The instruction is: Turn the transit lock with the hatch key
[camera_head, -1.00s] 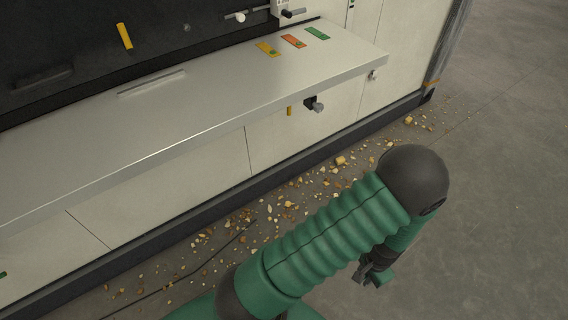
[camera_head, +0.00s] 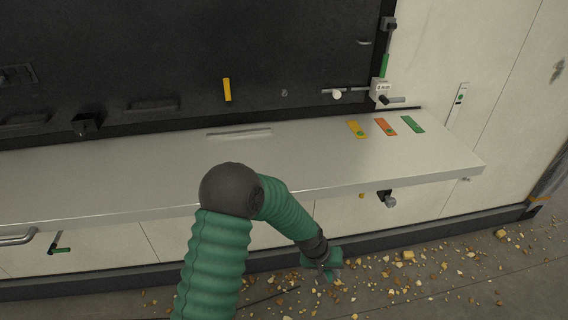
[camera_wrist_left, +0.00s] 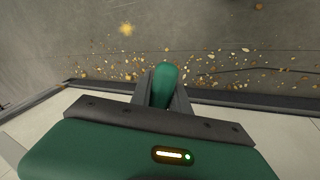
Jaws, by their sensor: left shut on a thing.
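My left gripper (camera_head: 322,262) hangs in front of the cabinet, below the shelf edge. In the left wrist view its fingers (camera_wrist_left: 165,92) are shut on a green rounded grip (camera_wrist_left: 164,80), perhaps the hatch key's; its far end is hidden. A white box with a dark handle (camera_head: 381,92) and a sliding bar (camera_head: 345,91) sits at the hatch's lower right corner. A dark fitting with a grey knob (camera_head: 387,198) is on the cabinet front under the shelf. I cannot tell which is the transit lock. The gripper is apart from both. My right gripper is not in view.
A pale shelf (camera_head: 110,185) juts out under the dark hatch (camera_head: 180,60). Yellow (camera_head: 356,129), orange (camera_head: 385,126) and green (camera_head: 413,124) tags lie on its right end. Debris (camera_head: 455,268) litters the floor.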

